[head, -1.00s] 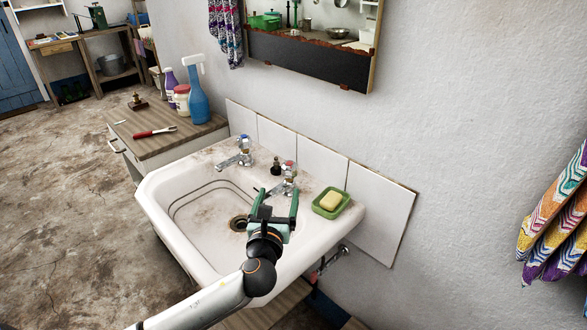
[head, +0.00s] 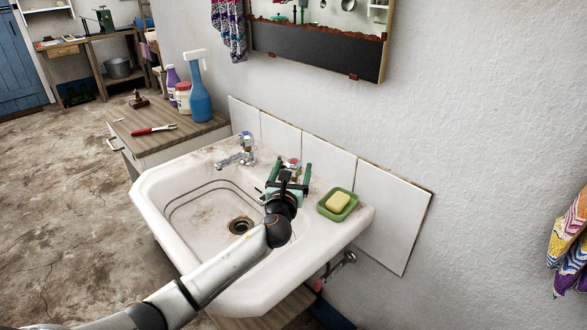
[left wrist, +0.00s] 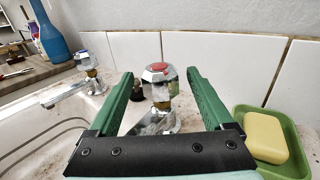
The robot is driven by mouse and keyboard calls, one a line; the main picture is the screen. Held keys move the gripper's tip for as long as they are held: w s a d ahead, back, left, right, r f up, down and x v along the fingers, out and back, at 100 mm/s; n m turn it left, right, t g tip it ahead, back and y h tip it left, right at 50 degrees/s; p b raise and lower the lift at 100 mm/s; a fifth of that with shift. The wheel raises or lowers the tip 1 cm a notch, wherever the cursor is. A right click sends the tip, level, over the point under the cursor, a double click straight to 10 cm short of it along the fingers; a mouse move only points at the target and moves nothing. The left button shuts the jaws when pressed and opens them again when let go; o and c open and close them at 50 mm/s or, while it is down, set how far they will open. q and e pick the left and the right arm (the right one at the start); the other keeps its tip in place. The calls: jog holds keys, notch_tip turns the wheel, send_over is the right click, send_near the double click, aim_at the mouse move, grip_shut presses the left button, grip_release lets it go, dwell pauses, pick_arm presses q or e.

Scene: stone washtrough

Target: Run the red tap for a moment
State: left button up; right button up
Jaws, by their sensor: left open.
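The red tap is a chrome tap with a faceted head and a red cap, at the back of the white sink. In the head view the red tap (head: 293,162) is partly hidden by my left gripper (head: 289,173). In the left wrist view the red tap (left wrist: 158,88) stands upright between the green fingers of the open left gripper (left wrist: 160,76). There are gaps on both sides, and I see no contact. Whether the tap head is level with the fingertips is hard to tell. No water shows at the spout. My right gripper is not in view.
A blue-capped tap (head: 240,152) stands left of the red one. Yellow soap (head: 338,201) sits in a green dish (head: 351,208) close to the right. The tiled wall (head: 330,170) rises behind. A dark small bottle (left wrist: 137,90) stands behind the left finger.

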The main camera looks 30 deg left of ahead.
pick_arm(q)
jog(key=shift+x, duration=0.95)
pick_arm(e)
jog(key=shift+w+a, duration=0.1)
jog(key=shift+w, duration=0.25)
pick_arm(q)
jog(key=c, duration=0.7)
grip_shut()
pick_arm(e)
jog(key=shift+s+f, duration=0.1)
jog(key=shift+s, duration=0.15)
